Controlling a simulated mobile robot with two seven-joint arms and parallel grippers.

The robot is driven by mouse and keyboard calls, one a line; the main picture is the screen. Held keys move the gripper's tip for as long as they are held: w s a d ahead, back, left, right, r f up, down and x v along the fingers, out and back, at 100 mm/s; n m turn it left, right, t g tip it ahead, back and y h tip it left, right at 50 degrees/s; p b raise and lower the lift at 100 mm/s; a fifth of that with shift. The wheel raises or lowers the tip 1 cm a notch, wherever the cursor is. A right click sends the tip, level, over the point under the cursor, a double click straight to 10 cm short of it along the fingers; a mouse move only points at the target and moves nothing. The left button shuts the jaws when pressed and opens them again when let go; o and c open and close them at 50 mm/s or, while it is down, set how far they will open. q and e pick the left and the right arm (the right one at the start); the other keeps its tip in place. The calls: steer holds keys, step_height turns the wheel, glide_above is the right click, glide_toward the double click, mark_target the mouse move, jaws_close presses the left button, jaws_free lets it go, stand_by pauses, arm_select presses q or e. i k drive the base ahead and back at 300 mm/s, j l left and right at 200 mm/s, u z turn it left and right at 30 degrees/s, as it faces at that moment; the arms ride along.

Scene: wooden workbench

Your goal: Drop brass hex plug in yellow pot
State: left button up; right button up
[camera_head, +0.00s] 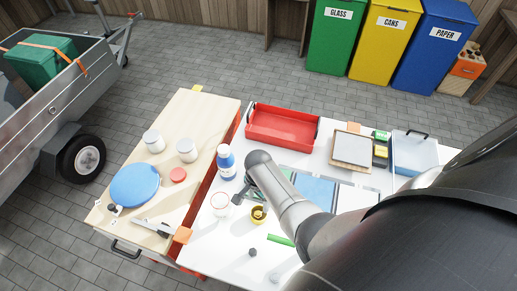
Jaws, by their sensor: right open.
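The yellow pot (259,220) is a small round vessel standing on the white bench top. A small yellowish shape shows inside its dark opening, too small to tell whether it is the brass hex plug. I cannot make out the plug for certain anywhere else. My right gripper (237,198) is open, small and dark in this view, above the bench to the upper left of the pot and close to a white round container (221,204). No held object shows in it. My right arm hides part of the bench to the right. My left gripper is out of view.
A blue-and-white bottle (226,163) stands beside my right gripper. A red tray (282,129) lies behind. A small dark knob-like piece (252,252) and a green strip (280,240) lie near the front. White bench top is free around them.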

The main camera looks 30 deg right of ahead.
mark_target(253, 252)
steer(key=k, duration=1)
